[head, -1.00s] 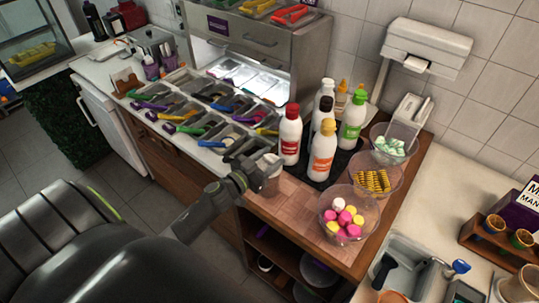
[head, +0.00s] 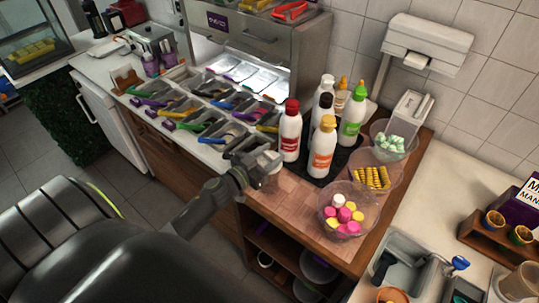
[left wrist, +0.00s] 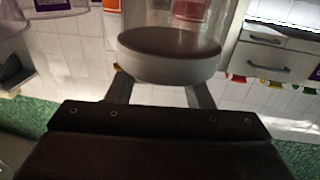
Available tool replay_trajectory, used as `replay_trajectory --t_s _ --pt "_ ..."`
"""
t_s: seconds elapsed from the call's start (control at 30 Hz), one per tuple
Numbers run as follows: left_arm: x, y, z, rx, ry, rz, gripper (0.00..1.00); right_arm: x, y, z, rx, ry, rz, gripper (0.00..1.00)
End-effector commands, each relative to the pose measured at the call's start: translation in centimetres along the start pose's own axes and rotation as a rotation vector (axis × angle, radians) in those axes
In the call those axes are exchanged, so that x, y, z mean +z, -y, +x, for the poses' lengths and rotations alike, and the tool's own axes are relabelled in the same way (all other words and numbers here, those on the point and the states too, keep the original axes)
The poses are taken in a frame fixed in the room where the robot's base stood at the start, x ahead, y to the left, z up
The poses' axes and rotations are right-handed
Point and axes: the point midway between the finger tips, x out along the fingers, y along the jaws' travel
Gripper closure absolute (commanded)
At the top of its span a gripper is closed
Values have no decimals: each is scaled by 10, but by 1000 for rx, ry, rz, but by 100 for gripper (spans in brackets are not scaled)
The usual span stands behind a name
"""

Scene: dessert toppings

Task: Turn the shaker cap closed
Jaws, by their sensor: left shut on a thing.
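The shaker is a clear container with a white cap. In the left wrist view its clear body (left wrist: 168,18) fills the upper middle, with the white cap (left wrist: 165,69) at its lower end; that picture looks upside down. My left gripper (head: 264,163) is at the front edge of the wooden counter, shut on the cap. Its two fingers (left wrist: 158,92) reach up to the cap from either side. In the head view the shaker body (head: 271,182) shows only partly below the gripper. My right gripper is not in view.
Several sauce bottles (head: 322,148) stand on a black mat just right of the gripper. Glass bowls of candies (head: 374,210) line the counter's right side. Topping bins with coloured tongs (head: 205,115) lie left of the gripper. Bare wood (head: 292,200) shows in front of the bottles.

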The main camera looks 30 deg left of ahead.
Motion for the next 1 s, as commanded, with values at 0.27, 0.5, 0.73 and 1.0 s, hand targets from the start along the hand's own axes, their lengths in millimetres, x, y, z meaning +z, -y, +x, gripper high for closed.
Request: replay_trajectory --t_s 0.27,0.5,0.73,1.0 --pt "-1 0 0 1 -2 0 76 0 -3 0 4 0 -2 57" --pt "-1 0 0 1 -1 0 31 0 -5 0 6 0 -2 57" --pt "0 0 0 0 0 0 31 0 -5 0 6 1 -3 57" --pt "3 0 -30 1 2 2 31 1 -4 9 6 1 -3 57"
